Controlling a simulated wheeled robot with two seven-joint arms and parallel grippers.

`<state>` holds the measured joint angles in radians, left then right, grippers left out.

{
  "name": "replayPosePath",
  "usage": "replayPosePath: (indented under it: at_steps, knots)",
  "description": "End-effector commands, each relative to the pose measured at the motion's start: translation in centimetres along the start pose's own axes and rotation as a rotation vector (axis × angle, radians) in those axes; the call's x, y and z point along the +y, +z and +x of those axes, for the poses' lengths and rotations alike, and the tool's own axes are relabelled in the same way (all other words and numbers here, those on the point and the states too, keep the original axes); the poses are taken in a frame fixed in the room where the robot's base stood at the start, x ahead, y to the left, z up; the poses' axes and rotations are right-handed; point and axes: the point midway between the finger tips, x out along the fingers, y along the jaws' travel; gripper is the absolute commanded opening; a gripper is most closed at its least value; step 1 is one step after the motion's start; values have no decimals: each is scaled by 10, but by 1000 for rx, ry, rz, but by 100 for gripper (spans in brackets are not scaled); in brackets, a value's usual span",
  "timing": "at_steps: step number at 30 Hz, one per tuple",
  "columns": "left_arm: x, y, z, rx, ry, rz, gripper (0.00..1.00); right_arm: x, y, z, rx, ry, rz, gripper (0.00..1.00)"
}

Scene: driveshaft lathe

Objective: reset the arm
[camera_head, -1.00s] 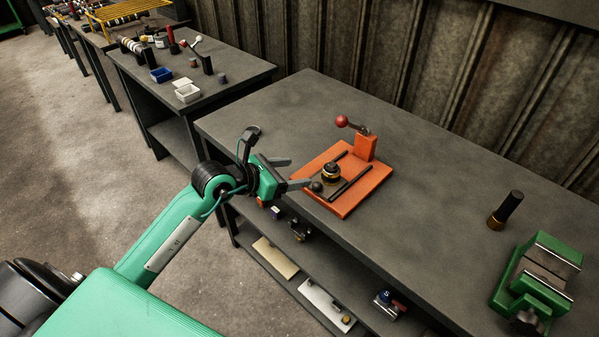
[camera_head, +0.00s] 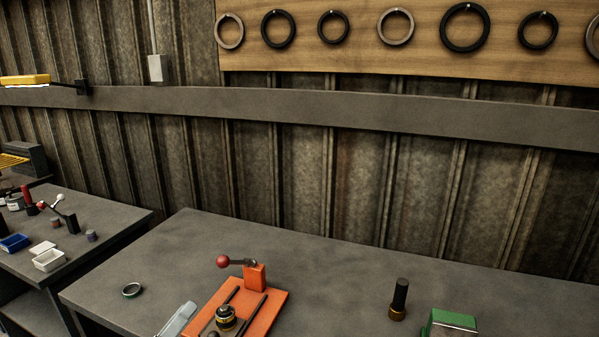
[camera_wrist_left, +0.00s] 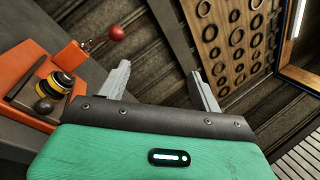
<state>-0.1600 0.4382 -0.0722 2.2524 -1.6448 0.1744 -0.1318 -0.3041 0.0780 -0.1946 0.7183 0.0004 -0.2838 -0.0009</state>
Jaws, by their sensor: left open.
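My left gripper (camera_wrist_left: 162,85) is open in the left wrist view, its two grey fingers apart with nothing between them. In the head view only a light grey part of my left gripper (camera_head: 178,320) shows at the bottom edge, just left of the orange fixture (camera_head: 262,315). The rest of my left arm is out of that view. The orange fixture also shows at the left of the wrist view (camera_wrist_left: 28,70), beside the gripper and apart from it. My right gripper is in neither view.
The fixture carries a red-knobbed lever (camera_head: 223,261) and a black-and-gold part (camera_head: 226,318). A black cylinder (camera_head: 399,297) and a green vise (camera_head: 450,325) stand to the right. Several rings hang on a wooden board (camera_head: 420,55).

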Motion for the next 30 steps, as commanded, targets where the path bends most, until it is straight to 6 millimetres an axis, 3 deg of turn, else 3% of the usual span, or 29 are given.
replayPosePath:
  at_steps: [3, 6, 11, 14, 19, 23, 30]
  knots:
    - [2, 22, -18, -225, 30, -281, 66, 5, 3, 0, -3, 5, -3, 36]
    - [18, 36, -39, -412, 95, -513, 66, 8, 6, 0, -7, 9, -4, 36]
    - [60, 33, -85, -691, 274, -873, 66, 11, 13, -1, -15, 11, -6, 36]
    - [87, 12, -120, -848, 432, -1083, 66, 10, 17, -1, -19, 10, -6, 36]
    - [115, -52, -182, -1063, 772, -1403, 66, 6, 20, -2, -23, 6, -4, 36]
    - [114, -103, -219, -1155, 1026, -1568, 66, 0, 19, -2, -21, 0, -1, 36]
    - [86, -173, -267, -1213, 1417, -1744, 66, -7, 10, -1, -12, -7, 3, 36]
